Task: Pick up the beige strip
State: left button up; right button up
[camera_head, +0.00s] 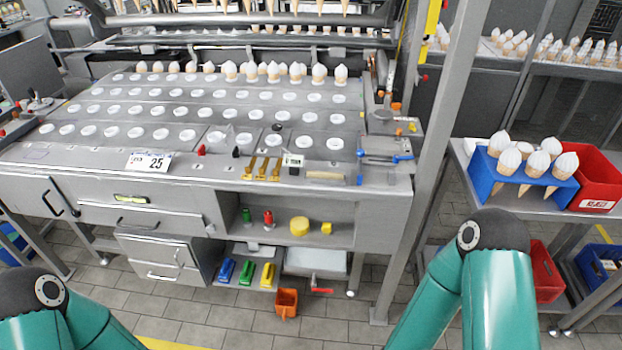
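A small beige strip (325,175) lies flat on the front ledge of the large grey machine, right of the middle of the view. A small dark device with a white label (293,160) is just left of it, and a blue item (360,178) stands just right of it. Only teal and black links of my two arms show, at the lower left and lower right. Neither gripper is in view, so whether they are open or shut is hidden. Nothing touches the strip from my arms.
Brass-coloured pieces (262,168) and a "25" card (149,161) share the ledge. A shelf below holds a yellow round piece (299,227). A grey post (430,160) rises right of the machine. A blue cone rack (486,178) and a red bin (597,184) stand on the right table.

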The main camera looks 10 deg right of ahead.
aim_at(310, 174)
jog(key=z, duration=0.45)
jog(key=i, duration=1)
jog(key=u, duration=0.45)
